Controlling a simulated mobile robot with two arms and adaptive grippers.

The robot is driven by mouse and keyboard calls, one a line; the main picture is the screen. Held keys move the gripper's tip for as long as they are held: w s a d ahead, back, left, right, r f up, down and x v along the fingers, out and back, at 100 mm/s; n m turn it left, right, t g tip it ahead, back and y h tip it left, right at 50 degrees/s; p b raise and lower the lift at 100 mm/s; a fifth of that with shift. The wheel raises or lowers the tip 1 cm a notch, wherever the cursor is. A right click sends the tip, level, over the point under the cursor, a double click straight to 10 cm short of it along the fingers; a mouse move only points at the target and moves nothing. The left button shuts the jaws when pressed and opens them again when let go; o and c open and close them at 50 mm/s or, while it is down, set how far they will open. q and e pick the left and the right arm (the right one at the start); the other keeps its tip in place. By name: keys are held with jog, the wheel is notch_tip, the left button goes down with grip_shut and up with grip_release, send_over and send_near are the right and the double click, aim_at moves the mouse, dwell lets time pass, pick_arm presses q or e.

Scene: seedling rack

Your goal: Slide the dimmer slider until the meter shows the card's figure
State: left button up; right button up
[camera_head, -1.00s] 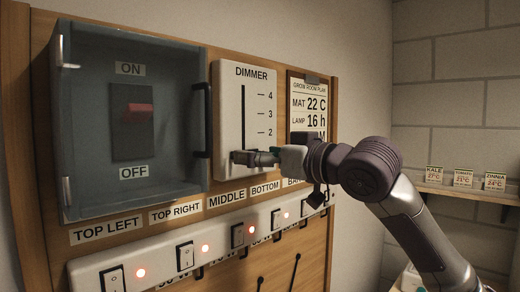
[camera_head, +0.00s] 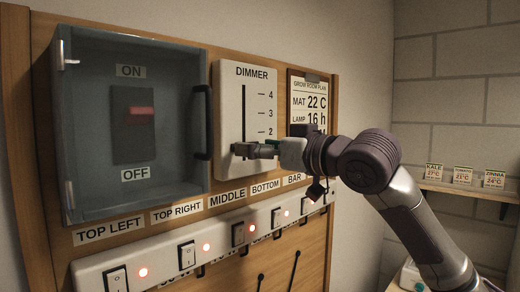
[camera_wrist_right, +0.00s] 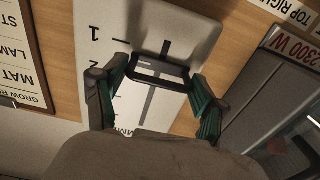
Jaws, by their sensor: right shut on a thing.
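The white dimmer plate (camera_head: 229,101) is on the wooden board, with a dark vertical slot and a scale whose 4, 3 and 2 show. My right gripper (camera_head: 250,149) is shut on the slider handle, a little below the 2 mark; it mostly hides the handle. In the right wrist view the dark handle (camera_wrist_right: 160,72) crosses the slot between the two fingertips of my right gripper (camera_wrist_right: 157,80). The card (camera_head: 308,103) reads mat 22 C and lamp 16 h; its lower line is mostly hidden behind my arm. No meter reading shows. My left gripper is out of view.
A grey box with a clear cover (camera_head: 91,190) and handle (camera_head: 202,122) stands out left of the dimmer, around a red-marked switch (camera_head: 132,125). Below runs a white strip (camera_head: 215,241) of switches with lit red lamps. A shelf (camera_head: 470,190) with small cards is at right.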

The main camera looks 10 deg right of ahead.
notch_tip(320, 180, up, 3)
jog(key=shift+f+p, duration=0.1)
jog(key=shift+p, duration=0.7)
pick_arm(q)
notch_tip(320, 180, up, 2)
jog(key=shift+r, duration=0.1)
pick_arm(e)
jog(key=o, duration=1.4)
jog(key=shift+w, duration=0.1)
jog(key=shift+o, duration=0.4)
jog(key=shift+w+d+f, duration=0.1)
jog(key=shift+f, duration=0.05)
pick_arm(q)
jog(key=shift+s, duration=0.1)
